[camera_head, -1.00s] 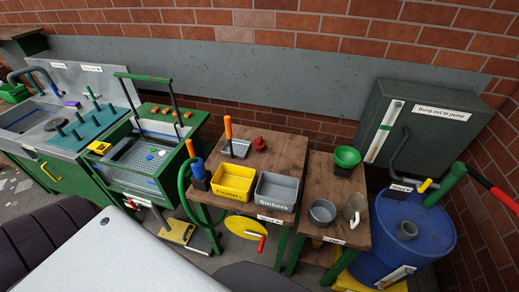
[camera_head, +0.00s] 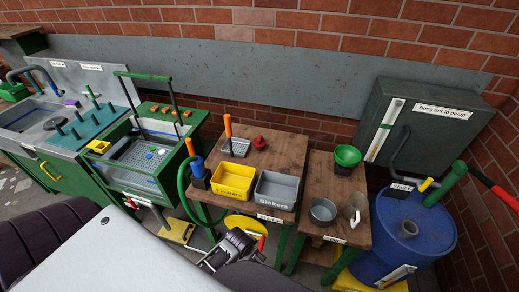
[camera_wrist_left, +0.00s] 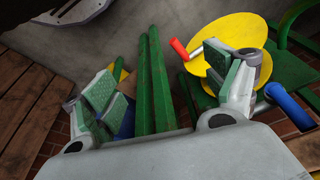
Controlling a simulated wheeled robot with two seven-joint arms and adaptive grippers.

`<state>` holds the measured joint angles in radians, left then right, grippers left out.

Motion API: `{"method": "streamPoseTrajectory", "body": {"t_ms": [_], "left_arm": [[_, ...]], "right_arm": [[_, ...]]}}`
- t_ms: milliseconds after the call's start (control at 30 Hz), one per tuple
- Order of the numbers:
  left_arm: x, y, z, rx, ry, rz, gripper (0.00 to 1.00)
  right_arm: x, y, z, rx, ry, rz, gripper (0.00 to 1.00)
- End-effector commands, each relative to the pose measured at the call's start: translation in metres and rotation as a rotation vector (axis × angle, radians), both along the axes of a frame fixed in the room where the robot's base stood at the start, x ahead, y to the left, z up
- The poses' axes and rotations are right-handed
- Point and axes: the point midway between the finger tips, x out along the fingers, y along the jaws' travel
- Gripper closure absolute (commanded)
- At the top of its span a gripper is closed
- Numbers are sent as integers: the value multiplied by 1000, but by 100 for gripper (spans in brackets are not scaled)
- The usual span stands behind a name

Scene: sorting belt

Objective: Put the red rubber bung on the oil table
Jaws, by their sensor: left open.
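The red rubber bung (camera_head: 259,142) stands on the back part of the larger wooden table (camera_head: 290,150), right of a small metal tray. The oil table (camera_head: 324,180) is the smaller wooden table to its right; the small label on its front edge is hard to read. It carries a green bowl, a grey pot and a metal jug. My left gripper (camera_head: 238,244) is low in front of the larger table, well below and in front of the bung. In the left wrist view its fingers (camera_wrist_left: 165,92) are apart and empty. My right gripper is out of view.
A yellow bin (camera_head: 232,195) and a grey "Sinkers" bin (camera_head: 277,203) stand at the larger table's front. A yellow disc with a red handle (camera_wrist_left: 180,49) is close to my left gripper. A blue barrel (camera_head: 432,250) stands right of the oil table.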

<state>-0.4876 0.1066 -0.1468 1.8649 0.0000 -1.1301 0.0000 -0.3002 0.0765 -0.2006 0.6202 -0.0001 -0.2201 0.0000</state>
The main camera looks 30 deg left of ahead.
Motion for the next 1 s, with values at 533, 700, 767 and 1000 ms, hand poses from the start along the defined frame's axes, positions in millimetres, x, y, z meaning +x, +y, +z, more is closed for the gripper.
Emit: {"method": "streamPoseTrajectory", "body": {"t_ms": [533, 700, 767, 1000], "left_arm": [[7, 1, 138, -3, -49, 8, 14], [3, 2, 170, -3, -59, 9, 14], [1, 2, 179, -3, -62, 10, 14], [-5, 3, 207, -3, -70, 11, 14]], "right_arm": [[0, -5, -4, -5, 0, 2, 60], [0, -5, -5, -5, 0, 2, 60], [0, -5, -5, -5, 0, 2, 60], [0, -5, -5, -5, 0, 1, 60]]}}
